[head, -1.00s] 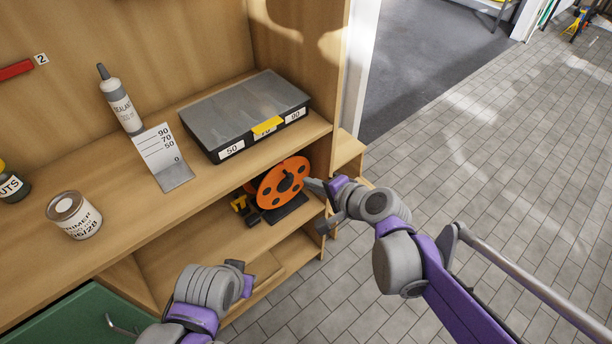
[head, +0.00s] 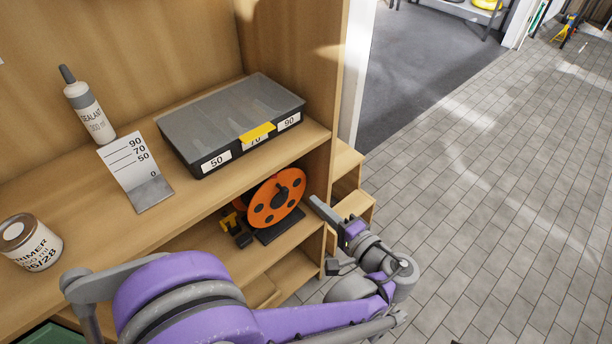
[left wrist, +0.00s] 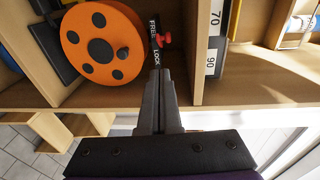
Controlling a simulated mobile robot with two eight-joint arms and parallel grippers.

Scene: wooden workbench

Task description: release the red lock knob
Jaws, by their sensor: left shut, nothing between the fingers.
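The red lock knob (left wrist: 164,40) is small and sits beside the orange reel (left wrist: 103,45) in the left wrist view, on a dark plate with the words FREE and LOCK. I cannot tell which word it points to. My left gripper (left wrist: 160,73) is shut and empty, its fingertips just below the knob in that view; I cannot tell whether they touch anything. In the head view the left gripper (head: 317,203) is to the right of the reel (head: 276,199), by the shelf's open side. My right gripper is not in view.
The reel stands on a shelf under the bench top. Above it is a grey organiser case (head: 235,120) with a yellow latch. A sealant bottle (head: 90,110), a scale card (head: 130,165) and a primer can (head: 30,242) stand left. Wooden steps (head: 350,190) are close right of the gripper.

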